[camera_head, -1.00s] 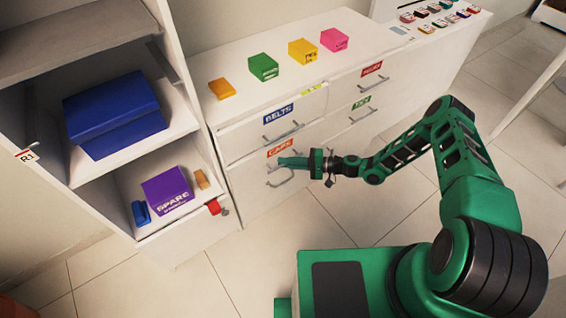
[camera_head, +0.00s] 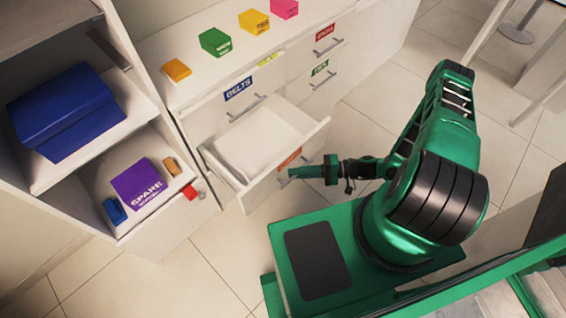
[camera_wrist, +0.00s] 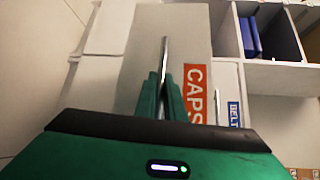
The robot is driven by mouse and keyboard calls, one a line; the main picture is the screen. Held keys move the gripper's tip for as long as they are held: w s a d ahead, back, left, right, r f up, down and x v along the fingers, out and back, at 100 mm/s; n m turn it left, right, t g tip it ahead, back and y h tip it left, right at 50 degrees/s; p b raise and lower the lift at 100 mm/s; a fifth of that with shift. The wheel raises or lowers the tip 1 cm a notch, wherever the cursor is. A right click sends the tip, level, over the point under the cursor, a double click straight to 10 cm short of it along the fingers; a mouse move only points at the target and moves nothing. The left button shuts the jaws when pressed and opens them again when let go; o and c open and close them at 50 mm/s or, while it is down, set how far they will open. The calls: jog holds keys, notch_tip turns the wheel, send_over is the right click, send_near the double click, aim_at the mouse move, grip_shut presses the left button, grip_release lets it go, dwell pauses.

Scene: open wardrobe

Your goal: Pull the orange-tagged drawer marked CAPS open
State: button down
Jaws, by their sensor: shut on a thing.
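The CAPS drawer (camera_head: 262,143) stands pulled out below the BELTS drawer, and its inside shows pale and empty-looking in the head view. Its orange tag (camera_head: 289,158) is partly seen on the front. In the wrist view the orange CAPS tag (camera_wrist: 195,93) is beside the drawer's metal bar handle (camera_wrist: 164,65). My gripper (camera_head: 287,173) is at the drawer front, shut on the handle. Its two green fingers (camera_wrist: 160,98) lie on both sides of the bar in the wrist view.
Several coloured boxes stand on the cabinet top. An open shelf at left holds blue boxes (camera_head: 66,112) and a purple SPARE box (camera_head: 143,184). Floor (camera_head: 200,265) is clear in front.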

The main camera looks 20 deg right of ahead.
jog(key=shift+s+d+f, duration=0.1)
jog(key=shift+s+d, duration=0.2)
jog(key=shift+s, duration=0.2)
jog(key=shift+s+d, duration=0.25)
jog(key=shift+s, duration=0.25)
jog(key=c, duration=2.1)
grip_release()
jog(key=shift+d, duration=0.45)
jog(key=v, duration=1)
jog(key=shift+a, duration=0.1)
